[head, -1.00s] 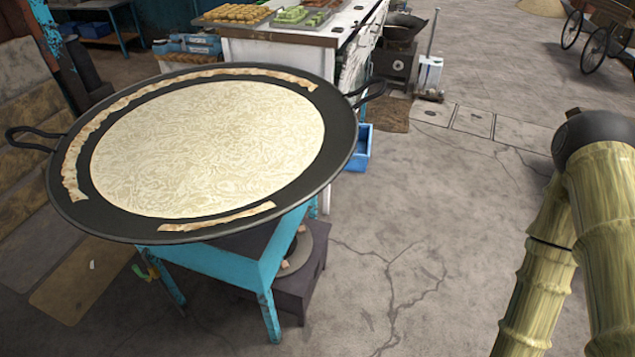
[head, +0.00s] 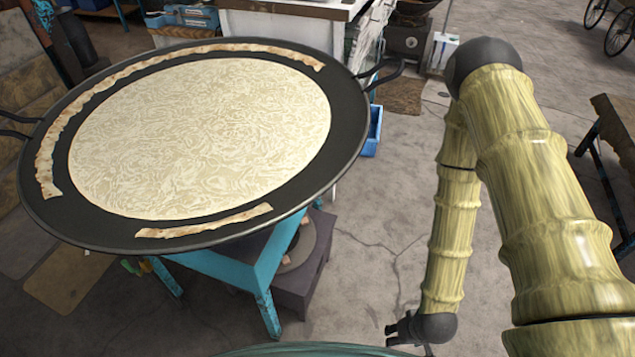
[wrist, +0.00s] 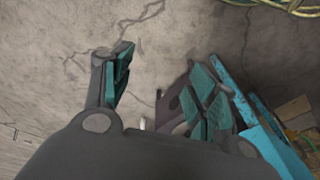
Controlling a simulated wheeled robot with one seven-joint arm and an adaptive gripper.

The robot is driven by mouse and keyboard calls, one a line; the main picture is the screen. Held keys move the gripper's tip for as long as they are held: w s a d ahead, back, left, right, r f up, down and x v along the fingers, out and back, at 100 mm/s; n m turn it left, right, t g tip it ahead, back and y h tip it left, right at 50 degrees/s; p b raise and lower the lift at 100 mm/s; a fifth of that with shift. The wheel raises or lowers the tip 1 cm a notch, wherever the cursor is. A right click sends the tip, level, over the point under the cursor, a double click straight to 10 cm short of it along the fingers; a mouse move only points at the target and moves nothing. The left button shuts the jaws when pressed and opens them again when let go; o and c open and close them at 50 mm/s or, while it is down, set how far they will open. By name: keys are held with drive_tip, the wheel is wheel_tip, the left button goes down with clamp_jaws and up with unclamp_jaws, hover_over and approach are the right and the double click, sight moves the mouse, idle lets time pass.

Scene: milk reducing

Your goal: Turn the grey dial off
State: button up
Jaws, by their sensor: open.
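I cannot clearly make out the grey dial. A dark burner box (head: 300,283) with a round grey top stands on the floor under the big pan; its front shows no dial I can be sure of. A small pale piece (wrist: 143,124) shows beside the box in the wrist view, and I cannot tell what it is. A small round knob (head: 411,42) shows on a grey stove box at the back. My gripper (head: 405,328) is low, at the bottom of the head view, right of the burner box. In the wrist view my gripper (wrist: 165,92) is open, its teal-padded fingers apart and empty.
A wide black pan (head: 345,130) with a pale flat sheet in it rests on a turquoise stand (head: 240,270). A blue crate (head: 373,130) is behind it. A dark-legged table (head: 612,165) stands at the right edge. The cracked floor (head: 360,265) between is clear.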

drive_tip(key=w+a+f+n+t+y+b, duration=0.2)
drive_tip(key=w+f+b, duration=0.3)
drive_tip(key=w, duration=0.6)
drive_tip(key=w+a+f+n+t+y+b, duration=0.1)
drive_tip(key=w+a+f+n+t+b, duration=0.15)
drive_tip(key=w+b, duration=0.65)
drive_tip(key=w+a+f+n+t+y+b, duration=0.1)
drive_tip(key=w+f+n+t+y+b, duration=0.2)
drive_tip(key=w, duration=1)
drive_tip(key=w+a+r+n+g+y+b, duration=0.1)
drive_tip(key=w+a+r+n+y+b, duration=0.15)
drive_tip(key=w+n+b, duration=0.55)
drive_tip(key=w+a+r+n+y+b, duration=0.2)
drive_tip(key=w+r+y+b, duration=0.15)
drive_tip(key=w+b, duration=0.55)
drive_tip(key=w+a+r+n+g+y+b, duration=0.15)
drive_tip(key=w+n+y+b, duration=0.3)
drive_tip(key=b, duration=0.75)
drive_tip(key=w+b+x, duration=0.1)
drive_tip(key=b+x, duration=0.3)
drive_tip(key=x, duration=0.7)
drive_tip(key=shift+t+h, duration=0.3)
drive_tip(key=shift+h, duration=0.15)
drive_tip(key=shift+w+a, duration=0.1)
drive_tip(key=shift+a, duration=0.05)
drive_tip(key=c, duration=1)
